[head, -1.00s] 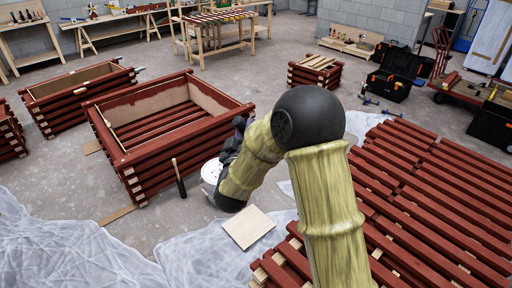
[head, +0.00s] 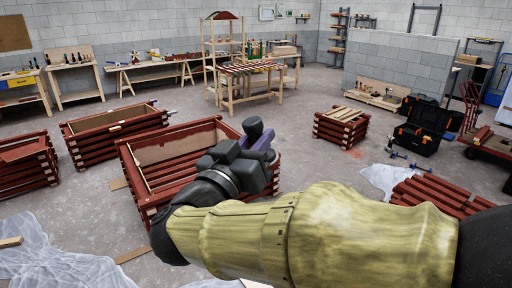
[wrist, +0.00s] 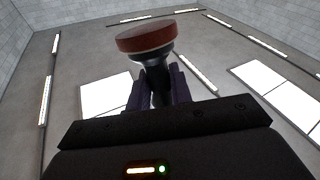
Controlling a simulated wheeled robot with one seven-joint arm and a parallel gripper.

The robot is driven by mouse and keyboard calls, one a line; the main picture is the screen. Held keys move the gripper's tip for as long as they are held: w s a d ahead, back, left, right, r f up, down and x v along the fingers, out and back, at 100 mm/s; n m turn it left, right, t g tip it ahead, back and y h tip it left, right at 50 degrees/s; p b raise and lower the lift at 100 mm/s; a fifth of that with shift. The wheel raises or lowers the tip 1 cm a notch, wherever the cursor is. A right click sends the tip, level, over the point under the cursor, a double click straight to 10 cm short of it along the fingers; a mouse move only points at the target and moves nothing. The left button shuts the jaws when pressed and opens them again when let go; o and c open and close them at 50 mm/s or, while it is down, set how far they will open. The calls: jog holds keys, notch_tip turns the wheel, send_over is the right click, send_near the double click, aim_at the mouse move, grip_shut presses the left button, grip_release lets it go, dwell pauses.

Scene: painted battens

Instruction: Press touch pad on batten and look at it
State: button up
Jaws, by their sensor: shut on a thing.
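My gripper (head: 262,145) is raised in the middle of the head view and shut on the touch pad (head: 252,127). In the wrist view the touch pad (wrist: 147,40) has a dark stem between the dark purple fingers (wrist: 160,85) and a round head with a reddish-brown disc on it. The pad is clear of any batten, with the ceiling behind it. Red painted battens (head: 430,193) lie at the lower right, partly hidden by my arm. Other red battens (head: 250,67) lie on a wooden stand at the back.
Stacked red batten frames stand behind my gripper (head: 180,136) and at the left (head: 112,130). A small stack (head: 340,125) and black toolboxes (head: 425,130) stand at the right. Plastic sheeting (head: 45,250) covers floor at the lower left.

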jog(key=s+d+r+m+g+y, duration=0.1)
jog(key=s+d+r+m+y, duration=0.1)
jog(key=s, duration=0.6)
jog(key=shift+d+r+g, duration=0.15)
jog(key=shift+r+g, duration=0.25)
jog(key=shift+r, duration=0.5)
jog(key=shift+w, duration=0.1)
